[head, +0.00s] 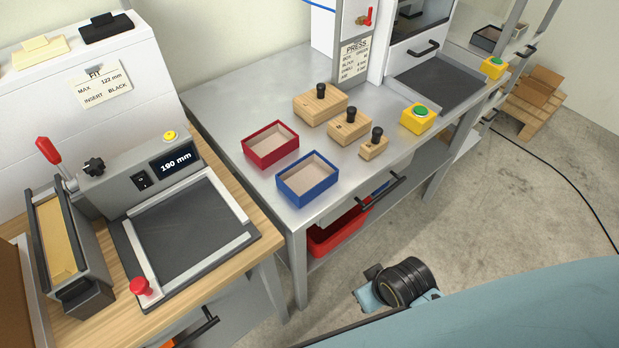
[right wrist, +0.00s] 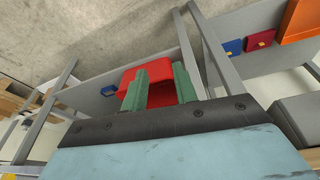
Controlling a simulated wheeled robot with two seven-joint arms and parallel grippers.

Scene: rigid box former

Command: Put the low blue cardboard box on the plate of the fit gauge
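The low blue cardboard box (head: 312,193) is an open tray with a beige inside. It sits on the grey metal table (head: 235,118) near its front edge, in the head view. The fit gauge (head: 118,178) stands on the wooden bench to its left, with a display reading 190 mm. Its dark plate (head: 185,235) is bare, with pale rails along two sides and a red knob at the front corner. My right gripper (right wrist: 163,82) shows in the right wrist view, its green fingers apart with nothing seen held. My left gripper is in neither view.
A low red box (head: 272,155) stands just behind the blue one. Wooden blocks with black knobs (head: 345,127) and a yellow button box (head: 417,119) are farther right. A red bin (head: 335,236) is under the table; it seems to show behind my right fingers. A gap separates bench and table.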

